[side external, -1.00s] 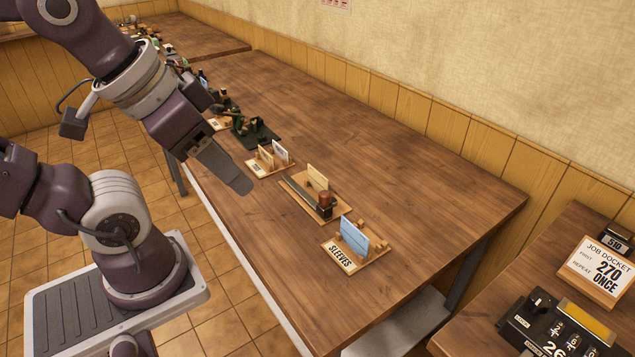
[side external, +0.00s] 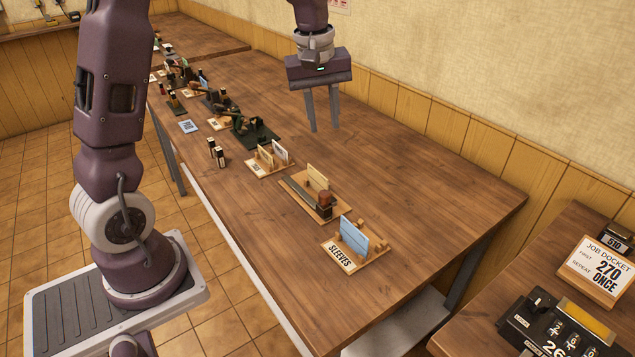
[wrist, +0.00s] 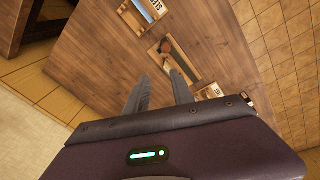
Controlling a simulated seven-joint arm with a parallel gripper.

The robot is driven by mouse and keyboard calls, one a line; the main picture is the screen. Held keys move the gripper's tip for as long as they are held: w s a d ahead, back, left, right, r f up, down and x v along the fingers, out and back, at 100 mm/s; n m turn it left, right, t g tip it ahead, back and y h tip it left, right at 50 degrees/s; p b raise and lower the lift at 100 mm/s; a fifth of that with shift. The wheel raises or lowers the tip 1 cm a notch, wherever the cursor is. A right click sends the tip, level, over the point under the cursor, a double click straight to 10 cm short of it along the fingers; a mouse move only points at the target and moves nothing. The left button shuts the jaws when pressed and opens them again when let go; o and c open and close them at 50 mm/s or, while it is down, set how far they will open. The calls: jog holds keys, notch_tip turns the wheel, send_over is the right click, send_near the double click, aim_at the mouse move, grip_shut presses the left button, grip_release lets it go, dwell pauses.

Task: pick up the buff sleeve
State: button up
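A buff card (side external: 317,177), which may be the buff sleeve, stands upright at the back of a wooden tray (side external: 296,188) in mid-table. A smaller buff card (side external: 264,157) stands in the rack to its left. The holder marked SLEEVES (side external: 340,257) carries a light blue sleeve (side external: 354,238); no buff sleeve shows clearly there. My gripper (side external: 323,129) is open and empty, fingers pointing down, high above the table and beyond these holders. The wrist view shows its spread fingers (wrist: 161,82), the tray (wrist: 184,69) and the sleeves holder (wrist: 134,17) beyond them.
A brown-topped stamp (side external: 325,202) stands in the middle tray. A dark green device (side external: 256,133) and several small items line the table's left side. Two small dark bottles (side external: 216,153) stand near its front edge. The table's back right (side external: 430,185) is clear.

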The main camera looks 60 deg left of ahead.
aim_at(317, 172)
jog(key=w+a+f+n, duration=0.1)
jog(key=a+f, duration=0.2)
jog(key=f, duration=0.3)
jog(key=w+a+f+n+g, duration=0.1)
jog(key=w+a+f+n, duration=0.1)
jog(key=f, duration=0.5)
jog(key=w+a+f+n, duration=0.1)
jog(key=a+f+n, duration=0.1)
jog(key=f, duration=0.4)
jog(key=shift+w+a+f+g, duration=0.2)
jog(key=shift+a, duration=0.25)
jog(key=shift+w+a+f+g, duration=0.15)
jog(key=shift+w+a+g, duration=0.05)
jog(key=shift+a, duration=0.25)
grip_shut()
